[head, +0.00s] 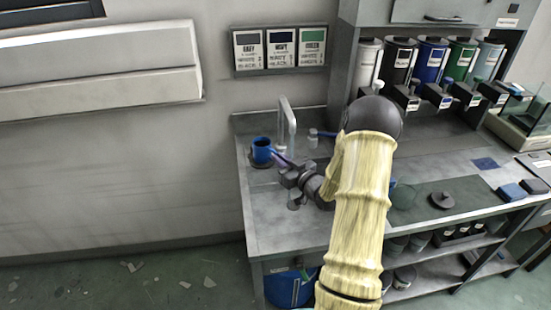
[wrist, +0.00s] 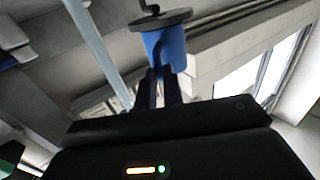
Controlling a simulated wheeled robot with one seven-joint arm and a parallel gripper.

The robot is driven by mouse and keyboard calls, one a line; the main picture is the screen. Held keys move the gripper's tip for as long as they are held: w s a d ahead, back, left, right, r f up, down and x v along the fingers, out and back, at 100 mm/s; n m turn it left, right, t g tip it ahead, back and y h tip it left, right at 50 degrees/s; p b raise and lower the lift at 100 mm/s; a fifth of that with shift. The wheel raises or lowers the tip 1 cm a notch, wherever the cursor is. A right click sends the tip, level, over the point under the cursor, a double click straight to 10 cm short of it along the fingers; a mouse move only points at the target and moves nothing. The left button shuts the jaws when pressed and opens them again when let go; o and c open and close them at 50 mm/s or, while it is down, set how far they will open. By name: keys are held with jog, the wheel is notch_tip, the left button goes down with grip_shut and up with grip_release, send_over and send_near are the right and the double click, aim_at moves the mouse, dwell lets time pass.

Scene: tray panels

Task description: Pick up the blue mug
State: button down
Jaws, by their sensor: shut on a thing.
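The blue mug (head: 262,151) is at the back left of the grey counter in the head view, its dark opening facing up. It also shows in the wrist view (wrist: 170,45), just beyond my fingertips. My gripper (head: 277,156) reaches it from the right, and its dark fingers (wrist: 165,78) are shut on the mug's near side. A dark round disc (wrist: 160,20) with a small knob lies against one end of the mug in the wrist view. In the head view a dark disc (head: 257,164) shows under the mug. I cannot tell whether the mug is clear of the counter.
A grey tap (head: 287,125) stands close behind my gripper. A row of labelled canisters (head: 432,62) lines the back right. A dark mat (head: 440,204) with a round dark lid (head: 442,199) lies right of my arm. The counter's front left (head: 268,220) is clear.

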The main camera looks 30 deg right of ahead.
notch_tip(320, 180, up, 18)
dwell(0.4)
jog(key=shift+f, duration=0.2)
